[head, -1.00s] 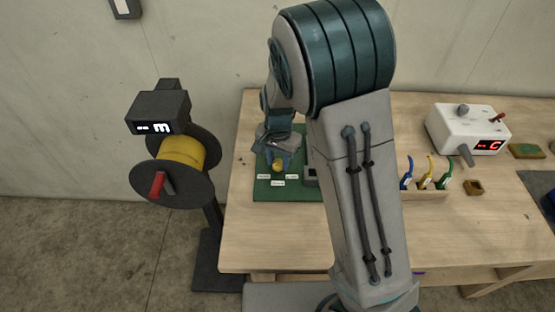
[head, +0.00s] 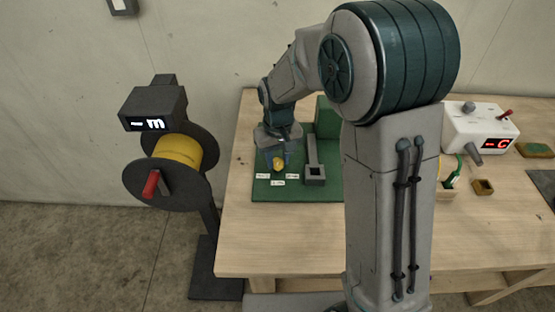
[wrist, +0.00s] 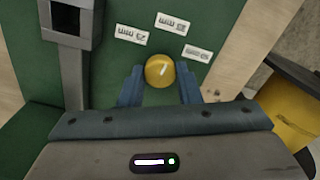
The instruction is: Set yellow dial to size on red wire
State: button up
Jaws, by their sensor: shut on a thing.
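The yellow dial (head: 279,163) sits on the green board (head: 240,190) at the left of the table. In the wrist view, the dial (wrist: 158,72) has a short white mark pointing up and slightly right, roughly toward the middle one of three white labels (wrist: 172,22). I see no red wire in these frames.
A spool (head: 178,155) with yellow winding and a red crank stands left of the table. A grey post with a square socket (head: 314,174) is beside the dial. A white box (head: 480,130) with a red display stands at right. My arm partly hides the wire rack (head: 450,182).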

aim_at(278, 162)
jog(key=shift+n, duration=0.6)
jog(key=o, duration=1)
jog(key=shift+c, duration=0.2)
jog(key=shift+r, duration=0.1)
notch_tip(278, 162, up, 14)
jog(key=b, duration=0.1)
jog(key=shift+f, duration=0.2)
